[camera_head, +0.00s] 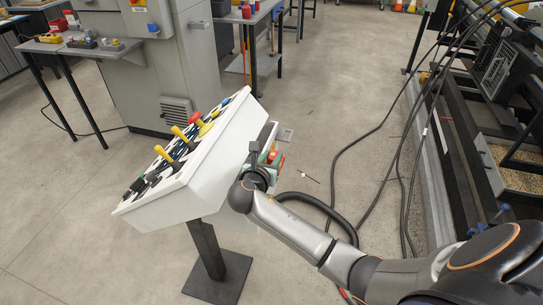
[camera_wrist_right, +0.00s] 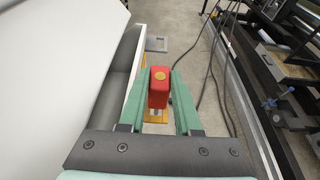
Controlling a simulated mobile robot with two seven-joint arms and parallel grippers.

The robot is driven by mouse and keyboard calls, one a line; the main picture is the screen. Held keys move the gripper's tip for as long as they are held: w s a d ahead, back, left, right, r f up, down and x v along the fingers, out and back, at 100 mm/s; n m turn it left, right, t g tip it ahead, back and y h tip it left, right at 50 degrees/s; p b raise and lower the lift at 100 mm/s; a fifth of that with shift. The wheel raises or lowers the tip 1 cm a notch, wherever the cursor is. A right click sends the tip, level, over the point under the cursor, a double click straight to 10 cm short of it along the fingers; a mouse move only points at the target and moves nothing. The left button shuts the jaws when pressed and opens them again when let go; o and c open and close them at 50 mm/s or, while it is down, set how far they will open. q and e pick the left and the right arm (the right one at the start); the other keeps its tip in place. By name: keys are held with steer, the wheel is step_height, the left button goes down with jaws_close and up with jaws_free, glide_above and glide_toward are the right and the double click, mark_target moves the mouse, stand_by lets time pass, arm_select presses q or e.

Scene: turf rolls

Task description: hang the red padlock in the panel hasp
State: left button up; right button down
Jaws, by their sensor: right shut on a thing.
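The red padlock (camera_wrist_right: 159,92) sits between the green fingers of my right gripper (camera_wrist_right: 158,78), which is shut on it. I cannot make out the panel hasp. My left gripper is not in view.
The panel carries yellow levers and a red knob (camera_head: 194,118) and stands on a dark post (camera_head: 206,250). A grey cabinet (camera_head: 165,75) and a side table (camera_head: 80,49) stand behind. Black cables (camera_head: 390,135) run across the floor right of the gripper. The floor between is mostly clear.

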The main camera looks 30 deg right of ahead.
steer(key=shift+f, duration=0.65)
steer(key=c, duration=0.5)
jaws_free()
steer(key=v, duration=1.2)
steer(key=shift+s+a+r, duration=0.15)
steer(key=shift+s, duration=0.15)
